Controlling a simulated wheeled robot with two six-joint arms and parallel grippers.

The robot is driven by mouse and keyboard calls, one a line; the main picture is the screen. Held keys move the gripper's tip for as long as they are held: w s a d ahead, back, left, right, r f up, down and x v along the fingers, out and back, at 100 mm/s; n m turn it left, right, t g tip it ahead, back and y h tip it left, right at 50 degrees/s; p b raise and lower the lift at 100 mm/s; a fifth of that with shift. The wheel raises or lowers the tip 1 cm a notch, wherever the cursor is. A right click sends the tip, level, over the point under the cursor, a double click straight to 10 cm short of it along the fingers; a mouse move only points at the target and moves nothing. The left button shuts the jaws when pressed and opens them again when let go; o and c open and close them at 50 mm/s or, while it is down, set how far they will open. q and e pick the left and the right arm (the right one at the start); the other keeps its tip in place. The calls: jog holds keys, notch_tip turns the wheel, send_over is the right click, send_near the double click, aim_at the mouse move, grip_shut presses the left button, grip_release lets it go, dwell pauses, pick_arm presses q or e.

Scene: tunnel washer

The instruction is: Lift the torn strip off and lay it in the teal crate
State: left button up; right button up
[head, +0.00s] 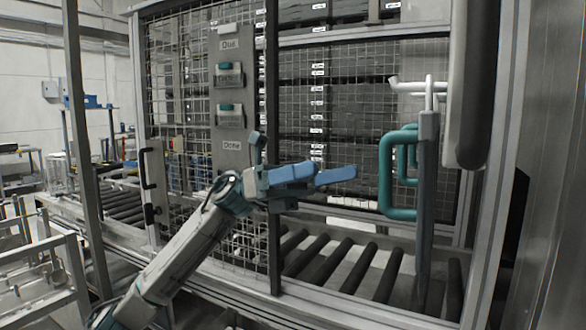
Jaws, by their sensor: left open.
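My left gripper (336,172) reaches in from the lower left, with its blue fingers pointing right in front of the mesh guard. It is open, and I see nothing between its fingers. I cannot make out a torn strip in this view. I cannot make out a teal crate either. My right gripper is not in view.
A mesh guard (180,60) with a grey labelled panel (231,130) stands behind my arm. A roller conveyor (335,262) runs below it. A teal looped handle (386,180) on a grey upright (427,200) stands to the right of the gripper.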

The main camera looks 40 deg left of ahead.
pick_arm(q)
jog(key=s+a+r+m+g+y, duration=0.1)
jog(key=s+a+m+g+y, duration=0.1)
jog(key=s+m+y, duration=0.15)
jog(key=d+p, duration=1.1)
jog(key=p, duration=0.1)
jog(key=shift+s+r, duration=0.25)
jog(key=shift+r, duration=0.2)
jog(key=c, duration=1.7)
grip_shut()
jog(key=shift+r, duration=0.2)
